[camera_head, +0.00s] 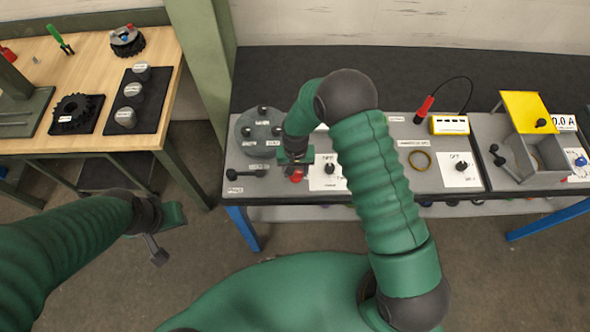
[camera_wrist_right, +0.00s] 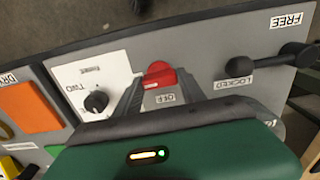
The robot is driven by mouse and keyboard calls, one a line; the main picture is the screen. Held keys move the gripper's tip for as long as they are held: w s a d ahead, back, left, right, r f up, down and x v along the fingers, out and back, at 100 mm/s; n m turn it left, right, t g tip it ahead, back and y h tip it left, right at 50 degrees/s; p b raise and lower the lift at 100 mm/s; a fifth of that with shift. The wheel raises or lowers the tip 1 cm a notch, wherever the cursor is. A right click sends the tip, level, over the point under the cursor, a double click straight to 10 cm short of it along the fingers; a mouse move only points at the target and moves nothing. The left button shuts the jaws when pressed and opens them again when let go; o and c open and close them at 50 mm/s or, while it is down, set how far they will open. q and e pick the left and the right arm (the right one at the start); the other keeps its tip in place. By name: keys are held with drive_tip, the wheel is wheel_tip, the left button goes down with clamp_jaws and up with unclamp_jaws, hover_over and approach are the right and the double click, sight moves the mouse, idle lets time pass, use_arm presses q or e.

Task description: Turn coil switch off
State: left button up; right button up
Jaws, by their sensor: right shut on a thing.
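A red switch knob (camera_wrist_right: 160,74) sits on the grey panel, with an "OFF" label (camera_wrist_right: 165,98) beside it in the right wrist view. My right gripper (camera_wrist_right: 161,88) has its two fingers on either side of the knob and is shut on it. In the head view the red knob (camera_head: 296,176) shows only partly below my right gripper (camera_head: 295,168). My left gripper (camera_head: 160,238) hangs over the floor between the two tables, away from the panel; its opening cannot be made out.
A white card with a black dial (camera_wrist_right: 96,101) is beside the red knob. A black lever (camera_wrist_right: 270,60) lies between "LOCKED" and "FREE" labels. A grey disc with pegs (camera_head: 250,125) is behind. A yellow-lidded box (camera_head: 525,110) stands at right, and a wooden table (camera_head: 90,60) at left.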

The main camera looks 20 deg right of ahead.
drive_tip(key=n+b, duration=0.1)
drive_tip(key=n, duration=0.3)
drive_tip(key=n+b, duration=0.1)
drive_tip(key=n, duration=0.3)
drive_tip(key=shift+n, duration=0.3)
drive_tip(key=n, duration=0.4)
drive_tip(key=shift+w+r+n, duration=0.1)
drive_tip(key=shift+n, duration=2.4)
drive_tip(key=o, duration=1)
drive_tip(key=shift+c, duration=0.2)
drive_tip(key=o, duration=0.4)
